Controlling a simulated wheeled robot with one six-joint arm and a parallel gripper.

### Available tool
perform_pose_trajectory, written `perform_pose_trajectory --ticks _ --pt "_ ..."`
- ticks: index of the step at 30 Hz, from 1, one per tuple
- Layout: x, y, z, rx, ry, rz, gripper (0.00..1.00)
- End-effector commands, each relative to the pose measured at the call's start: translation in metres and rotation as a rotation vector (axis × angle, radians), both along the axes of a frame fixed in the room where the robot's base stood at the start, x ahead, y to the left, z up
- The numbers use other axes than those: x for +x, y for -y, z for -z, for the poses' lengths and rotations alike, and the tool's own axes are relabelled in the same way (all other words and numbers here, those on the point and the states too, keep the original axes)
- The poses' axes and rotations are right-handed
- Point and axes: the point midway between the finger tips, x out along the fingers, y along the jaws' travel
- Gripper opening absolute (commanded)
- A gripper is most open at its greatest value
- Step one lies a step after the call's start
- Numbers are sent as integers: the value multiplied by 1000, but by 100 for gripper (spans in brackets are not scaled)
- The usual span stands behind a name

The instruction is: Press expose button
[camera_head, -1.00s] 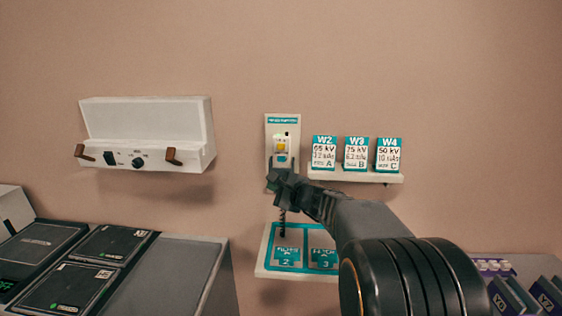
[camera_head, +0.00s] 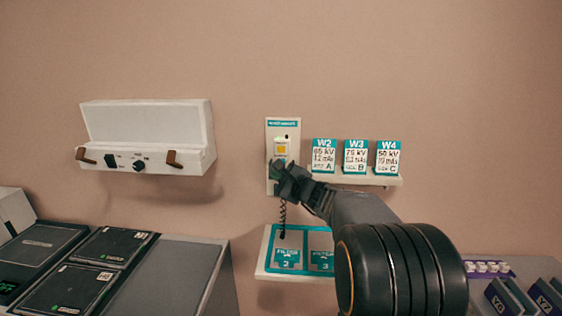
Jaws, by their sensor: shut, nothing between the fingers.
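The expose button looks to be the yellow-orange square (camera_head: 281,149) on a small white hand unit (camera_head: 282,140), mounted on a pale wall plate (camera_head: 271,128) with a teal label strip. A dark coiled cord (camera_head: 283,212) hangs below the unit. My gripper (camera_head: 277,172) is shut and empty, its tip just below the yellow square in the picture. It covers the lower part of the unit. I cannot tell whether the tip touches it.
A card shelf (camera_head: 345,178) with several cards is right of the plate. A white panel (camera_head: 262,268) with teal-framed areas is below. A white wall box (camera_head: 190,150) with brown hooks is left. A counter (camera_head: 205,255) with dark cassettes is lower left.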

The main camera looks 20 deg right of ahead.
Motion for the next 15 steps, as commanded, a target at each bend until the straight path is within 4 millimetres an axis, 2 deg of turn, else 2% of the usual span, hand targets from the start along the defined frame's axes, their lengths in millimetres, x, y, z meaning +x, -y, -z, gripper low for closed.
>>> perform_pose_trajectory --ticks 6,15 --pt "25 15 -3 0 -2 1 0" --pt "49 28 0 0 -1 1 0"
